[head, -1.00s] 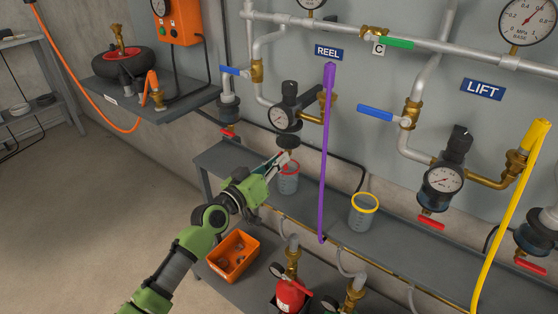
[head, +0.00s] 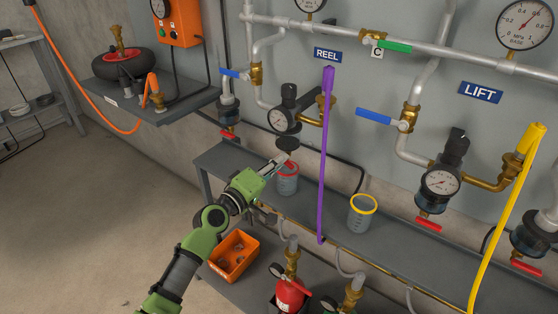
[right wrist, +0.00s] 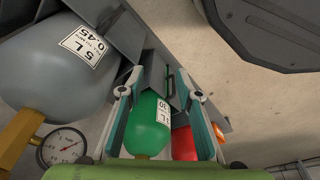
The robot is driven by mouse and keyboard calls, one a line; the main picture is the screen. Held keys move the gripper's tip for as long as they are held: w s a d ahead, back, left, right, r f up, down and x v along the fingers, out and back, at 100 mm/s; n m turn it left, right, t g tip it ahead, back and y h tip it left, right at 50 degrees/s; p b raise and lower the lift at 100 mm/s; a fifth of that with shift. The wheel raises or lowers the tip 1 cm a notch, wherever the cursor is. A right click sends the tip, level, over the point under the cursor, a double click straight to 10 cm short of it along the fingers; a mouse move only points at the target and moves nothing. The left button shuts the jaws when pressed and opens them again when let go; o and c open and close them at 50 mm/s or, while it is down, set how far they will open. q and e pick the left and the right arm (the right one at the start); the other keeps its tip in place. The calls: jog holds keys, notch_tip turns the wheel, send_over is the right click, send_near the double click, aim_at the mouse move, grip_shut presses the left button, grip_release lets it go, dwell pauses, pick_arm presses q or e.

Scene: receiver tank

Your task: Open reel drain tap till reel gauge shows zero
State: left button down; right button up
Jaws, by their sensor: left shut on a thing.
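The reel gauge (head: 279,120) is on the black reel regulator, left of the purple hose (head: 325,150) and below the REEL sign (head: 328,54). Its needle is too small to read. My left gripper (head: 282,162) is just below the reel unit's dark bowl (head: 288,145). It is shut on the reel drain tap, which its fingers mostly hide. A clear cup with a red rim (head: 287,184) stands on the shelf directly under it. My right gripper (right wrist: 162,105) is open in the right wrist view, with nothing held between its fingers.
A yellow-rimmed cup (head: 362,213) stands on the grey shelf (head: 325,222). The LIFT gauge (head: 440,183) and its red tap (head: 428,223) are to the right. An orange bin (head: 234,257) sits below. A green tank (right wrist: 148,126) lies beyond my right fingers.

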pick_arm(q)
jog(key=shift+n+p, duration=0.55)
jog(key=shift+n, duration=1.75)
pick_arm(e)
jog(key=shift+s+d+f, duration=0.1)
jog(key=shift+s+f, duration=0.3)
jog(key=shift+f, duration=0.25)
jog(key=shift+s+f, duration=0.35)
jog(key=shift+f, duration=0.3)
jog(key=shift+s+d+f, duration=0.1)
jog(key=shift+s+f, duration=0.3)
jog(key=shift+f, duration=0.25)
pick_arm(q)
jog(key=c, duration=2.2)
grip_release()
jog(key=shift+a, duration=0.1)
pick_arm(e)
jog(key=shift+a, duration=0.15)
pick_arm(q)
jog(key=v, duration=0.8)
